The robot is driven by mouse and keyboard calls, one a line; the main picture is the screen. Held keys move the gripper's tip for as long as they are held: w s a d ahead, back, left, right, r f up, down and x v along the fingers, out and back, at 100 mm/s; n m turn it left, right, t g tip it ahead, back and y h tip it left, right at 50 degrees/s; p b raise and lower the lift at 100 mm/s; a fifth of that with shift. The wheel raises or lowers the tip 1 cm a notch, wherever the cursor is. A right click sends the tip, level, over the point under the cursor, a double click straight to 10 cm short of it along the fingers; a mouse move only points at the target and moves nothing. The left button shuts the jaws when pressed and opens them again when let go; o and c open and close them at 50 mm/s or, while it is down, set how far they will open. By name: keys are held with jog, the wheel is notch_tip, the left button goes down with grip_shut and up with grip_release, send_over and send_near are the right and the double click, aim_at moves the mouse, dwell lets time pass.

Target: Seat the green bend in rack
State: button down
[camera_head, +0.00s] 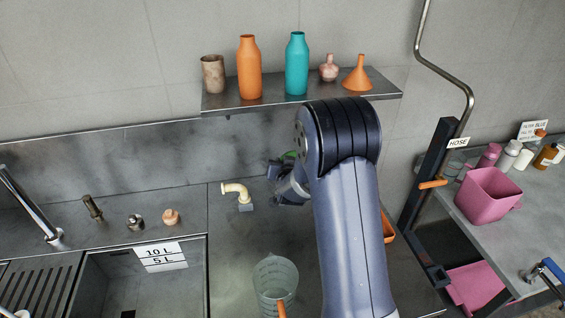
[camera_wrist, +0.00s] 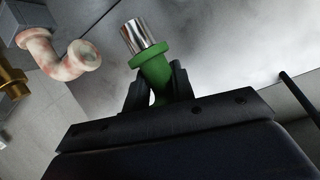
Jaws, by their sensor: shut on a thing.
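The green bend (camera_wrist: 156,70) is held between the two dark fingers of my gripper (camera_wrist: 158,88) in the wrist view. A shiny metal end sticks out from its collar, pointing up and left. In the head view only a sliver of the green bend (camera_head: 289,155) shows beside my arm, above the back of the steel counter. My gripper (camera_head: 279,172) is mostly hidden there by my arm. I cannot make out a rack for certain in either view.
A cream bend (camera_head: 236,189) stands on a grey block (camera_head: 246,207) left of my gripper. A clear jug (camera_head: 274,280) stands nearer the front. A shelf (camera_head: 222,105) with bottles, cup and funnel hangs behind.

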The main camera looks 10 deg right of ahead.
jog(key=shift+f+b, duration=0.1)
jog(key=shift+b, duration=0.3)
jog(key=shift+f, duration=0.1)
notch_tip(320, 180, down, 5)
jog(key=b, duration=0.6)
jog(key=shift+f, duration=0.2)
jog(key=shift+b, duration=1.15)
dwell(1.0)
jog(key=shift+f+b, duration=1.25)
jog(key=shift+b, duration=0.1)
jog(key=shift+r, duration=0.15)
jog(key=shift+r+p, duration=0.45)
jog(key=shift+r, duration=0.2)
